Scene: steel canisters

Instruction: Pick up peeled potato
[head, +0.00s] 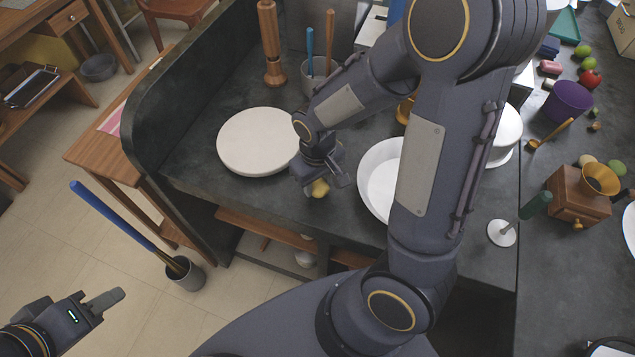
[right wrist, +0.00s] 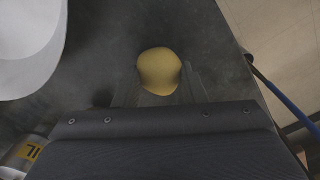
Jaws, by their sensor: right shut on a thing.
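The peeled potato (head: 320,188) is a small yellow lump near the front edge of the dark counter. My right gripper (head: 322,181) reaches down over the counter and is shut on it. In the right wrist view the potato (right wrist: 159,70) shows between the fingertips of my right gripper (right wrist: 158,84), above the dark counter surface. I cannot tell whether it touches the counter. My left gripper (head: 104,303) is at the lower left over the floor, away from the counter; its finger gap is not clear.
A white round board (head: 255,142) lies left of my right gripper, and a white bowl (head: 379,180) stands to its right. A wooden mill (head: 270,45) and a utensil pot (head: 314,80) stand behind. A bin (head: 186,275) with a blue-handled tool stands on the floor.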

